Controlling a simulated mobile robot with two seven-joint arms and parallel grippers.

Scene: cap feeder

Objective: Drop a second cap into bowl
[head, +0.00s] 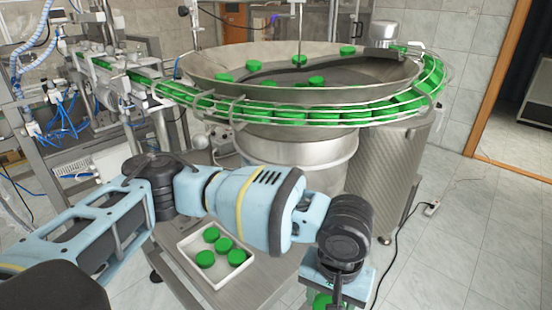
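The bowl (230,92) is a wide round metal feeder bowl on a metal drum, with several green caps (316,81) lying inside. A white tray (216,282) on a low metal table holds several green caps (237,257). My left arm reaches across in front of the bowl, over the table. My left gripper (331,300) points down at the bottom edge, right of the tray and well below the bowl. A green cap (321,299) shows at its fingers and appears held; the fingertips are partly cut off by the picture edge. My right gripper is not in view.
A wire-railed track (437,82) full of green caps curves around the bowl and leads left to a machine frame (105,85) with blue hoses. A ribbed metal cabinet (385,178) stands right of the drum. The tiled floor at right is mostly free, with a black cable (402,243).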

